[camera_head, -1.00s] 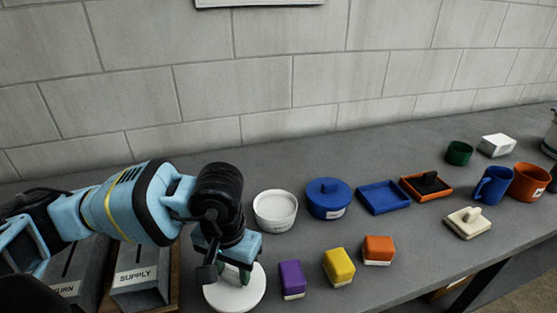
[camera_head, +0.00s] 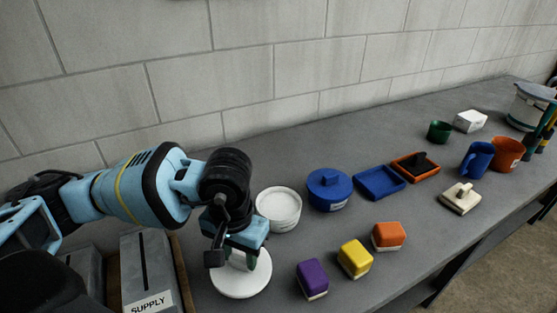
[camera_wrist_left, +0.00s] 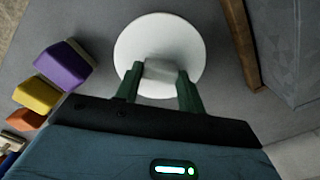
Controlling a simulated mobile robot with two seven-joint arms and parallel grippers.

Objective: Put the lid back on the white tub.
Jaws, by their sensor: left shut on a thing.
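The white tub (camera_head: 279,211) stands upright on the grey bench, left of the blue lidded pot; its top is uncovered. The round white lid (camera_head: 241,279) is in front of the tub, apart from it and toward the bench's near side. My left gripper (camera_head: 242,258) points down and is shut on the lid's knob. In the left wrist view, the lid (camera_wrist_left: 160,42) shows beyond the fingers, with its pale block-shaped knob between the fingertips (camera_wrist_left: 160,72). I cannot tell whether the lid touches the bench. My right gripper is not in view.
Purple (camera_head: 312,278), yellow (camera_head: 355,258) and orange (camera_head: 388,235) blocks lie right of the lid. A blue lidded pot (camera_head: 329,190) is close right of the tub. A grey SUPPLY box (camera_head: 147,268) stands left of the lid. Bench between lid and tub looks clear.

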